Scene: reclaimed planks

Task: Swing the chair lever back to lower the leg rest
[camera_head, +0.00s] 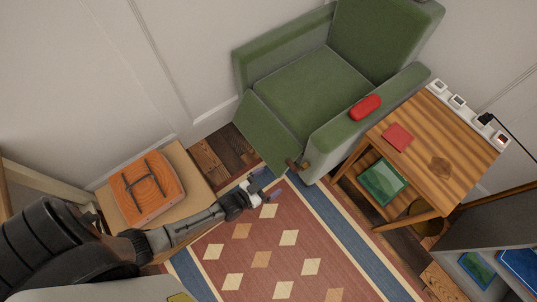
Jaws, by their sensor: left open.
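The green armchair (310,92) stands against the wall, with its leg rest (262,132) sticking out at a slant from the front of the seat. A small brown lever (298,165) shows low at the front corner of the chair's near arm. My left gripper (268,184) is open and empty above the rug, a little below and left of the lever and apart from it. My right gripper is not in view.
A wooden side table (448,140) stands right of the chair. A red case (365,108) lies on the chair arm. A cardboard box (188,168) with an orange wooden piece (146,187) is at left. The patterned rug (275,240) is clear in front.

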